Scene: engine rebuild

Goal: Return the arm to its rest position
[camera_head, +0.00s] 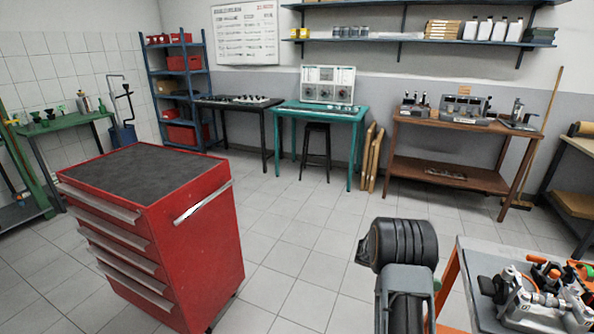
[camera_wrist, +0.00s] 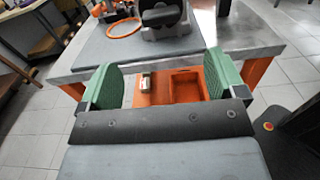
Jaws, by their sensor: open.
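My gripper (camera_wrist: 164,72) shows in the wrist view with its two green-padded fingers wide apart and nothing between them. It points toward the near edge of a grey-topped workbench (camera_wrist: 262,40) with orange legs. In the head view my arm (camera_head: 404,262) rises at the lower right, with a black ribbed joint at the top of a grey link. My gripper cannot be made out in the head view.
The workbench bears metal and orange parts (camera_head: 545,295) close right of my arm. An orange bin (camera_wrist: 186,88) lies below its edge. A red tool cabinet (camera_head: 205,250) stands left; open tiled floor (camera_head: 305,235) lies between. A brown table (camera_head: 450,170) stands behind.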

